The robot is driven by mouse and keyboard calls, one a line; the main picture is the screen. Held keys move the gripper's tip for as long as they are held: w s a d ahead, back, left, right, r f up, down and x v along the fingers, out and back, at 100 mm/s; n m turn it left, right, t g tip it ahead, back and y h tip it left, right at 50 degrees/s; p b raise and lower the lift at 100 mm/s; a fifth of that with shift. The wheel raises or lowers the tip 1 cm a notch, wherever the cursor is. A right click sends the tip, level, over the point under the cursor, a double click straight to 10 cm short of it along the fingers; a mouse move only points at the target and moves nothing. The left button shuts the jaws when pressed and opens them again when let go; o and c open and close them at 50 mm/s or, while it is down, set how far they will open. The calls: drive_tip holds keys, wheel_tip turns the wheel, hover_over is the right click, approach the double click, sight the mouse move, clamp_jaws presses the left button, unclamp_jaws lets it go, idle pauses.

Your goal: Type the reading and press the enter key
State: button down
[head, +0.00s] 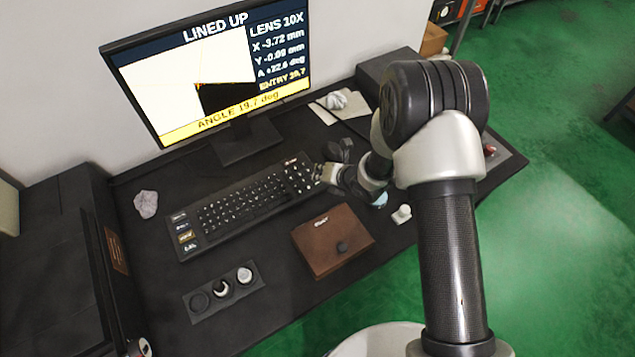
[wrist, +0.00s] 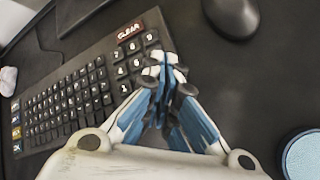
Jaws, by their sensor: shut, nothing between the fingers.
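The monitor (head: 215,75) at the back reads "LINED UP". Its yellow bar (head: 222,115) says "ANGLE 19.7 deg", and its entry line (head: 282,80) appears to read 19.7. The black keyboard (head: 240,203) lies in front of it and also shows in the wrist view (wrist: 75,95). A red CLEAR key (wrist: 129,31) sits above the number keys at its right end. I cannot tell which key is enter. My gripper (head: 322,172) is shut and empty, its fingertips (wrist: 165,62) over the number keys, hiding some. I cannot tell whether they touch a key.
A black mouse (wrist: 232,17) lies right of the keyboard. A brown box (head: 330,238) and a dark holder (head: 222,290) with round pieces stand in front. A crumpled grey lump (head: 146,203) is at the left. A light-blue round thing (wrist: 303,157) is near my gripper.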

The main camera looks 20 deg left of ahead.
drive_tip(key=shift+f, duration=0.2)
drive_tip(key=shift+f+b, duration=0.25)
drive_tip(key=shift+b, duration=0.4)
drive_tip(key=shift+f+b, duration=0.35)
drive_tip(key=shift+b, duration=0.15)
drive_tip(key=shift+r, duration=0.1)
idle(0.5)
drive_tip(key=shift+r, duration=0.7)
drive_tip(key=shift+r+p, duration=1.45)
drive_tip(key=shift+r, duration=1.1)
